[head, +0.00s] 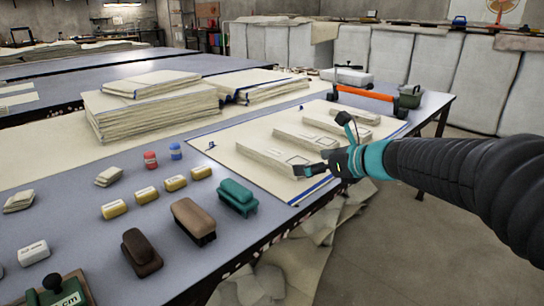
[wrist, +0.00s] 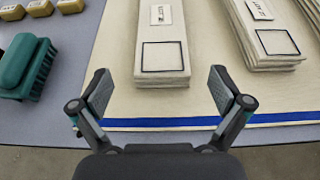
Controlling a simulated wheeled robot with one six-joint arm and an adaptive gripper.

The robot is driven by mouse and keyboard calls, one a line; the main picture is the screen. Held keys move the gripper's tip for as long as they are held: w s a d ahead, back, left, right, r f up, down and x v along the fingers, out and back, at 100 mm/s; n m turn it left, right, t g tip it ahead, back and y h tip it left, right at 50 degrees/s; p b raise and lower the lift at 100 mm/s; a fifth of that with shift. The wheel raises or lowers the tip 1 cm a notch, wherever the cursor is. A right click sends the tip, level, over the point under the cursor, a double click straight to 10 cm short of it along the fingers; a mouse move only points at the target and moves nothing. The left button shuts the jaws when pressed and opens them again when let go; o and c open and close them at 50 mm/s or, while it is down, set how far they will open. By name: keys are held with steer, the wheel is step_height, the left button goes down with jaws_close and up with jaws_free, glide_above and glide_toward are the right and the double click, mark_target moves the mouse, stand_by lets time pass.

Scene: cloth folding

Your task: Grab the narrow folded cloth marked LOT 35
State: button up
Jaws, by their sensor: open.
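Several narrow folded cloths lie side by side on a cream sheet with a blue edge stripe. The nearest cloth (head: 268,157) in the head view is in front of my gripper (head: 318,168). In the wrist view, one narrow cloth (wrist: 161,55) with a printed square and a small label has its end between and just beyond the spread fingertips of my gripper (wrist: 160,82). A second cloth (wrist: 266,38) lies to its right. The labels are too small to read surely, so I cannot tell which is LOT 35. My gripper is open and empty.
A teal brush (wrist: 27,66) lies left of my gripper, on the grey table. Brown brushes (head: 193,220) and yellow blocks (head: 146,195) are further left. Thick cloth stacks (head: 150,105) stand behind. The table's front edge is close.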

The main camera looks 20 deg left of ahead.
mark_target(300, 162)
steer(key=shift+x, duration=2.85)
steer(key=shift+w+d+f, duration=0.15)
steer(key=c, duration=1.3)
steer(key=shift+o, duration=0.2)
